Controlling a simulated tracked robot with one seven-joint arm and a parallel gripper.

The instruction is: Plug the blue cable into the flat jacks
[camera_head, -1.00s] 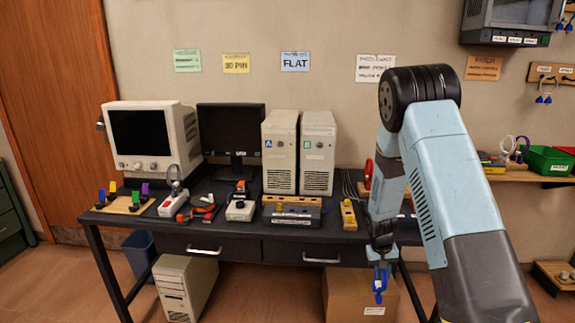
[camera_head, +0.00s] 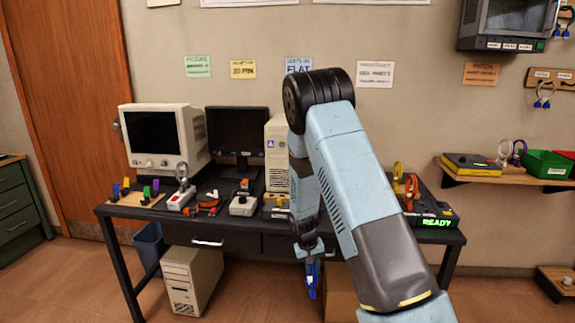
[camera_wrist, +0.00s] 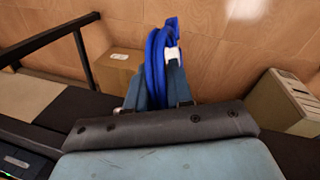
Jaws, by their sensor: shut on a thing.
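My gripper (camera_head: 311,268) hangs in front of the table's front edge, below the tabletop. It is shut on the blue cable (camera_head: 311,285), which dangles from it. In the wrist view the coiled blue cable (camera_wrist: 155,60) sits between the fingers (camera_wrist: 158,85), with a white piece on it. A light blue sign reading FLAT (camera_head: 298,65) is on the wall behind my arm. Below it a computer tower (camera_head: 277,160) and a low box (camera_head: 276,207) stand on the table, partly hidden by my arm. I cannot make out the flat jacks.
The dark table (camera_head: 180,213) holds a white monitor (camera_head: 160,140), a black screen (camera_head: 237,135) and several small devices. A box lit READY (camera_head: 435,220) is at its right end. A cardboard box (camera_wrist: 118,68) and a beige tower (camera_head: 190,278) stand below. A wall shelf (camera_head: 500,176) is at right.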

